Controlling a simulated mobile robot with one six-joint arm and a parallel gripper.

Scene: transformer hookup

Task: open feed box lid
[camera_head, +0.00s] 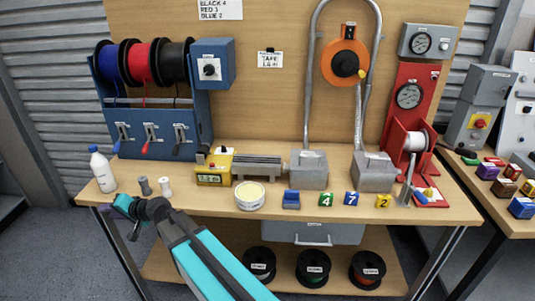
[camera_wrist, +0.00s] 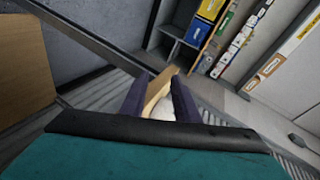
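No label that I can read marks a feed box. Two grey boxes stand on the workbench, a left one (camera_head: 309,168) and a right one (camera_head: 374,171), joined by a grey conduit arching above them. Both look closed on top, but I cannot tell how their lids sit. My gripper (camera_head: 124,211) is at the bench's front left corner, well left of both boxes. In the wrist view its dark fingers (camera_wrist: 160,97) stand apart, with a tan surface and something white showing between them. I cannot see it holding anything. Neither grey box shows in the wrist view.
A white bottle (camera_head: 102,170) stands near my gripper. A yellow device (camera_head: 214,169), a round tin (camera_head: 250,195) and small numbered blocks line the bench (camera_head: 225,208). A red winder (camera_head: 409,145) stands right of the boxes. A blue spool rack (camera_head: 155,135) is behind left.

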